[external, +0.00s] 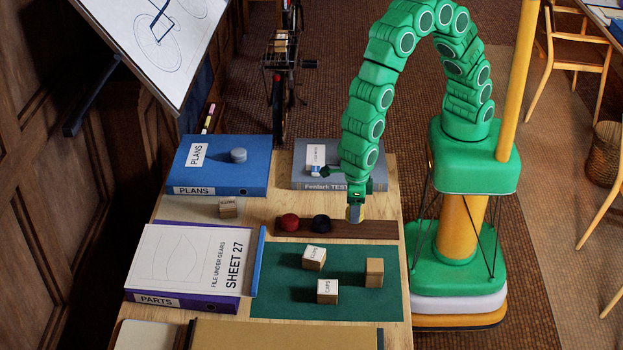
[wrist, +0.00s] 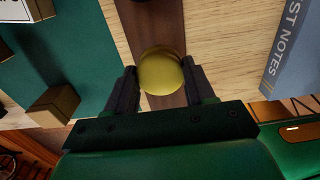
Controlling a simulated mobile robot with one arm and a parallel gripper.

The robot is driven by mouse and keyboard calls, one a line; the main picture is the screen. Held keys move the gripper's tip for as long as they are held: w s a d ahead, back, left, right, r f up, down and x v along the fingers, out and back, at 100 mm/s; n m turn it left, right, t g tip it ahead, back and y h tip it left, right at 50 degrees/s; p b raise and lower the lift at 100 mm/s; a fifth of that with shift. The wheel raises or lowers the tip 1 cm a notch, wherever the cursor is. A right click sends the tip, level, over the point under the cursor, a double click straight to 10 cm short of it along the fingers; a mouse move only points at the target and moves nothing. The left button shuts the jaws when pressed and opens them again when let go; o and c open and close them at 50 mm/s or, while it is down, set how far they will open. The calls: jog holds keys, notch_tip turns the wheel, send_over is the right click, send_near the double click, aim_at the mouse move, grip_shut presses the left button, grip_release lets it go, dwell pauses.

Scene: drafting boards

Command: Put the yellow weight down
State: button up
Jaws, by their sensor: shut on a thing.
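The yellow weight (wrist: 161,73) is a round, dull yellow disc between the two dark fingers of my gripper (wrist: 160,88) in the wrist view. My gripper is shut on it. In the external view my gripper (external: 355,207) points down over the right end of a dark brown wooden strip (external: 375,230), and the yellow weight (external: 354,214) shows partly at its tip. I cannot tell whether the weight touches the strip. A red weight (external: 289,222) and a black weight (external: 320,223) sit on the strip to the left.
A green mat (external: 270,300) with small wooden blocks (external: 374,271) lies in front of the strip. A grey book (external: 310,178) lies behind it. A blue PLANS binder (external: 215,178) with a blue-grey weight (external: 238,155) is at back left. A purple binder (external: 140,300) lies at front left.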

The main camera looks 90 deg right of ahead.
jog(key=shift+w+a+f, duration=0.1)
jog(key=shift+w+f, duration=0.05)
jog(key=shift+f, duration=1.55)
jog(key=shift+f, duration=0.1)
jog(key=o, duration=1.4)
jog(key=shift+o, duration=0.2)
notch_tip(320, 180, up, 12)
jog(key=shift+r, duration=0.15)
